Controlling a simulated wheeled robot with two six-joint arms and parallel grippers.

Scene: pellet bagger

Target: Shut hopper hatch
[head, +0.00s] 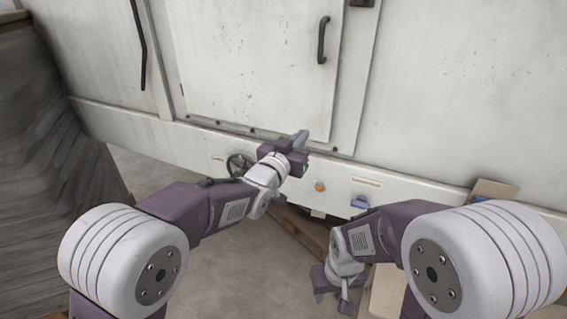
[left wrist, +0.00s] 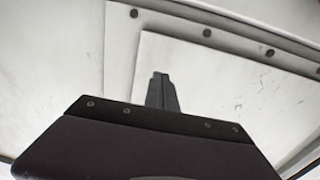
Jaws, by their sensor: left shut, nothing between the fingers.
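The hopper hatch (head: 250,60) is a large white panel on the white machine, with a black bar handle (head: 322,40) near its right edge. Its lower edge lies close to the frame; I cannot tell whether it sits fully flush. My left gripper (head: 299,138) is shut and empty, by the hatch's lower right corner. In the left wrist view its shut fingers (left wrist: 161,92) point at the hatch panel (left wrist: 215,85); I cannot tell whether they touch it. My right gripper (head: 331,300) hangs low near the floor, away from the hatch, its fingers too small to read.
A black handwheel (head: 239,165) and an orange button (head: 319,187) sit on the machine's lower rail. A grey draped stack (head: 50,120) stands at the left. A cardboard box (head: 492,190) stands at the right. Grey floor lies below the arms.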

